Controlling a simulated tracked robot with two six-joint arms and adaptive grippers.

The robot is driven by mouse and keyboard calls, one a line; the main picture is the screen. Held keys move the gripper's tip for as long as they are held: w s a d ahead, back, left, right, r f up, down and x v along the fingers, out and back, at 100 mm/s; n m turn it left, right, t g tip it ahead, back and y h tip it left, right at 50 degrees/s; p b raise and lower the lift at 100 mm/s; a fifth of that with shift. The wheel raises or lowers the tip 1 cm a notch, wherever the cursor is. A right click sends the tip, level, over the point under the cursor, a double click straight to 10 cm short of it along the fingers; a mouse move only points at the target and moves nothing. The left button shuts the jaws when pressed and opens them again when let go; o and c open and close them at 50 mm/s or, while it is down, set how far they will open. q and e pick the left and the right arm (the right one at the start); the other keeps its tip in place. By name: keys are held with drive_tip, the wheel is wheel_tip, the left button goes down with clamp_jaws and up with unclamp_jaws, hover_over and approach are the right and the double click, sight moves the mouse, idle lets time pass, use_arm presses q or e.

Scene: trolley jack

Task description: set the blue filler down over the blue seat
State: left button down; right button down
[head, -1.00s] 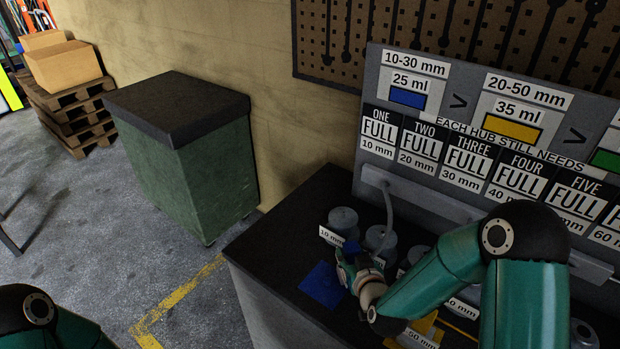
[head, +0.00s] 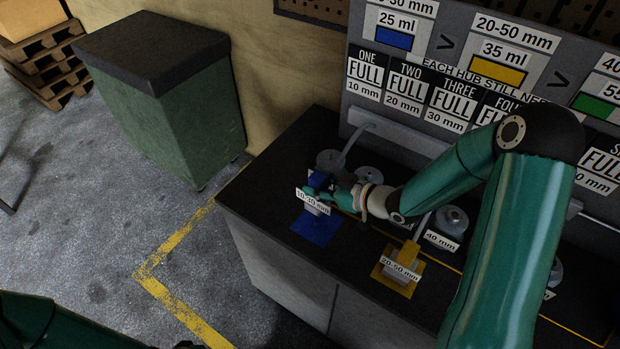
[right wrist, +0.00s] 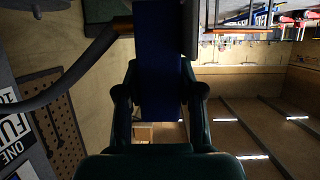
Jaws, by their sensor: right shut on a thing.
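My right gripper (right wrist: 160,105) is shut on the filler.
A green cabinet (head: 175,110) stands left.

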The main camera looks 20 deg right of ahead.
sight(325, 208)
drive_tip(key=shift+s+r+n+y, duration=0.15)
drive_tip(key=shift+n+y, duration=0.15)
idle(0.4)
drive_tip(key=shift+f+b, duration=2.55)
drive_tip(key=shift+f+b, duration=1.4)
drive_tip(key=shift+b, duration=0.05)
drive_tip(key=c, duration=0.8)
unclamp_jaws()
drive_tip(key=shift+o, duration=0.7)
drive_tip(key=shift+s+f, duration=0.15)
